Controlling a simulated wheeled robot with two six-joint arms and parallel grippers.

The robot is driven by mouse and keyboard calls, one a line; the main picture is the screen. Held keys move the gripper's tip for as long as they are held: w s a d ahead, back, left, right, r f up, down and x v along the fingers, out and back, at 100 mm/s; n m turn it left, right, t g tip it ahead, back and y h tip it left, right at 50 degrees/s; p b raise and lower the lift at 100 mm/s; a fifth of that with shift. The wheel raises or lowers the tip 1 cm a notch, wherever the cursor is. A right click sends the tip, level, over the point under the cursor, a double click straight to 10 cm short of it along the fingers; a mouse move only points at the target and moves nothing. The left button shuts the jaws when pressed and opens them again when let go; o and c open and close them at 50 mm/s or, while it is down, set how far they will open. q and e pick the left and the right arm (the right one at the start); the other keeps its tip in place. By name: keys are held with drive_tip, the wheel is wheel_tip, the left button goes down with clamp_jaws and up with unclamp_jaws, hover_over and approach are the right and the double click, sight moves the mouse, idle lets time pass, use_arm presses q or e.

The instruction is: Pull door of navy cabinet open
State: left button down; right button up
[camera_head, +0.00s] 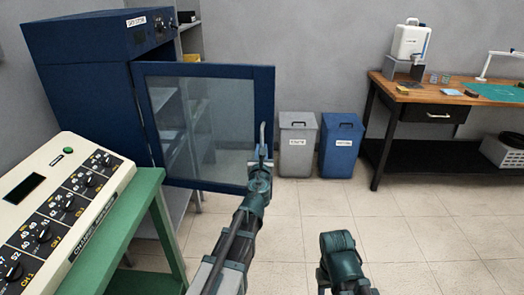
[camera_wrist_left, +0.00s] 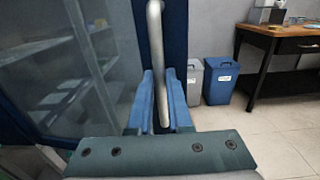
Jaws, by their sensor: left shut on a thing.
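The navy cabinet (camera_head: 90,75) stands at the left in the head view. Its navy-framed glass door (camera_head: 262,85) is swung open, hinged at its left side, with its free edge out to the right. A pale upright bar handle (camera_head: 263,135) sits on the free edge of the door, and it also shows in the left wrist view (camera_wrist_left: 155,40). My left gripper (camera_head: 260,160) is at the handle's lower part. In the left wrist view its blue fingers (camera_wrist_left: 160,100) are shut around the handle. My right arm shows at the bottom of the head view; its fingertips are not visible.
A green stand (camera_head: 150,200) with a cream control panel (camera_head: 65,190) is at the near left. A grey bin (camera_head: 297,145) and a blue bin (camera_head: 340,145) stand behind the door. A wooden workbench (camera_head: 440,95) is at the right. The tiled floor between is clear.

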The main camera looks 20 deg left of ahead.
use_arm(q)
drive_tip(key=shift+s+a, duration=0.1)
drive_tip(key=shift+a, duration=0.1)
drive_tip(key=c, duration=0.8)
unclamp_jaws()
drive_tip(key=shift+a, duration=0.1)
drive_tip(key=shift+c, duration=0.2)
